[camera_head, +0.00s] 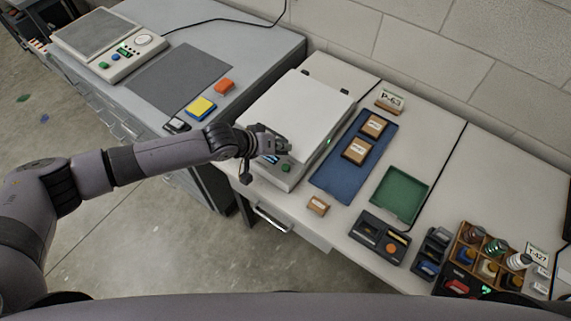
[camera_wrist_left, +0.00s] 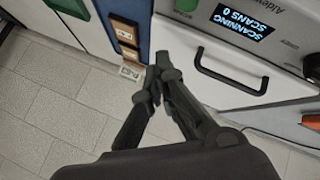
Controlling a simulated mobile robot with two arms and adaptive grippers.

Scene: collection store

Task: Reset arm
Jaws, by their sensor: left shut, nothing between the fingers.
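My left arm comes in from the left in the head view. My left gripper (camera_head: 275,147) is shut and empty, over the front part of the white scanner (camera_head: 300,107), near its display and green button (camera_head: 286,168). In the left wrist view, the closed fingers (camera_wrist_left: 163,70) meet beside the scanner's black handle (camera_wrist_left: 232,72). I cannot tell whether they touch it. The scanner's display (camera_wrist_left: 243,24) reads "SCANNING SCANS 0". My right gripper is in neither view.
Right of the scanner are a blue mat (camera_head: 330,182) with two wooden-framed pieces, a green tray (camera_head: 382,194) and a small wooden block (camera_head: 318,206). A wooden rack (camera_head: 464,248) holds several bottles.

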